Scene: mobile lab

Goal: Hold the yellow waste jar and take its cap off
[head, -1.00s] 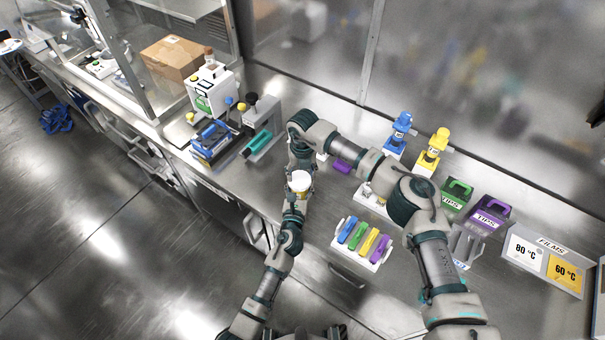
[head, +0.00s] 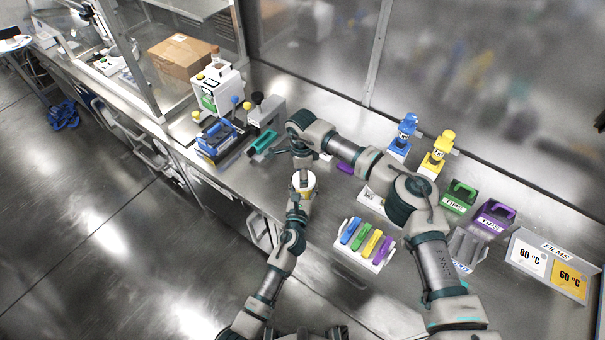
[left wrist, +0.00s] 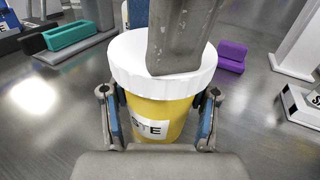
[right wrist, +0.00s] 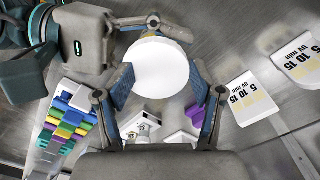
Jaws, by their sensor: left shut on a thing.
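The yellow waste jar (left wrist: 160,122) stands upright with its wide white cap (left wrist: 125,62) on; part of its label is hidden. My left gripper (left wrist: 160,110) is shut on the jar body below the cap, one finger on each side. In the head view the jar's white cap (head: 304,180) shows at the end of my left arm, near the bench's front edge. My right gripper (right wrist: 160,90) is over the cap (right wrist: 160,68), its fingers spread on either side of it. A grey part of it covers some of the cap in the left wrist view.
A rack of coloured pieces (head: 345,250), blue and yellow bottles (head: 437,160) and tip boxes (head: 493,214) stand on the bench to the right. A teal-topped device (head: 264,140) is behind left of the jar. A purple block (left wrist: 232,55) lies beyond it.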

